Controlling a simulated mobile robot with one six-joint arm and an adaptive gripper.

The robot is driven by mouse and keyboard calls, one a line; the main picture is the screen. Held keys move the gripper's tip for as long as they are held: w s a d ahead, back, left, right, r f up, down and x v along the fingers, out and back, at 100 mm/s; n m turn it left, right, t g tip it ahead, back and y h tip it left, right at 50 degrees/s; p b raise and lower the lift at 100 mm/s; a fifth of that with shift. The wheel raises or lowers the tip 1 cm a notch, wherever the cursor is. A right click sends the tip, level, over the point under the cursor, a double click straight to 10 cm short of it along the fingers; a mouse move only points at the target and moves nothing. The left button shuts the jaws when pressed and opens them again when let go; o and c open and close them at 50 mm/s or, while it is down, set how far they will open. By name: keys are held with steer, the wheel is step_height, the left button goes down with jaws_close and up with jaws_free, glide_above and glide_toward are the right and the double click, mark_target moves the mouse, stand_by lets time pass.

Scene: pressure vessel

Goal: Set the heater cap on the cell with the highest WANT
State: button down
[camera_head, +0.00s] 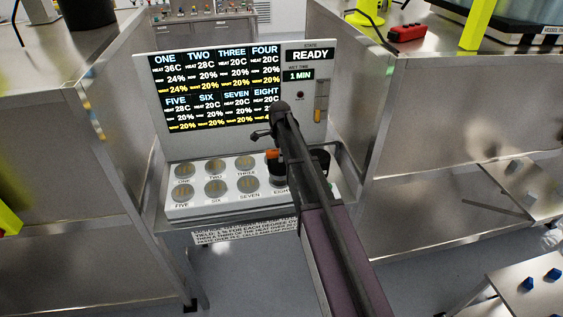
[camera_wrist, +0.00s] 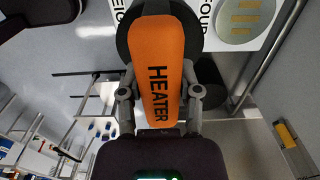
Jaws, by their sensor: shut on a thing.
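The heater cap (camera_wrist: 160,65) has an orange handle marked HEATER over a black round body. My gripper (camera_wrist: 160,93) is shut on the handle, with a finger on each side. In the head view the cap (camera_head: 277,175) shows partly behind my arm, by cell EIGHT at the right end of the cell block (camera_head: 215,206); I cannot tell whether it touches the block. Cells ONE (camera_head: 184,170), TWO (camera_head: 215,165) and THREE (camera_head: 245,162) are bare. The display (camera_head: 222,90) shows ONE at 36C with 24% in its yellow row; the other readable yellow values are 20%.
A black cylinder (camera_head: 320,161) stands just right of the block, partly behind my arm. Metal bench walls (camera_head: 125,125) flank the station. A printed notice (camera_head: 245,232) hangs below the block. A red object (camera_head: 407,32) lies on the right bench.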

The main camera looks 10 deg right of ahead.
mark_target(280, 164)
steer(key=shift+f+b, duration=1.15)
steer(key=shift+f, duration=0.3)
steer(key=shift+f, duration=0.15)
steer(key=shift+c, duration=1.5)
jaws_free()
steer(key=shift+s, duration=0.1)
steer(key=shift+r, duration=0.2)
step_height(280, 164, up, 12)
steer(key=p, duration=1.2)
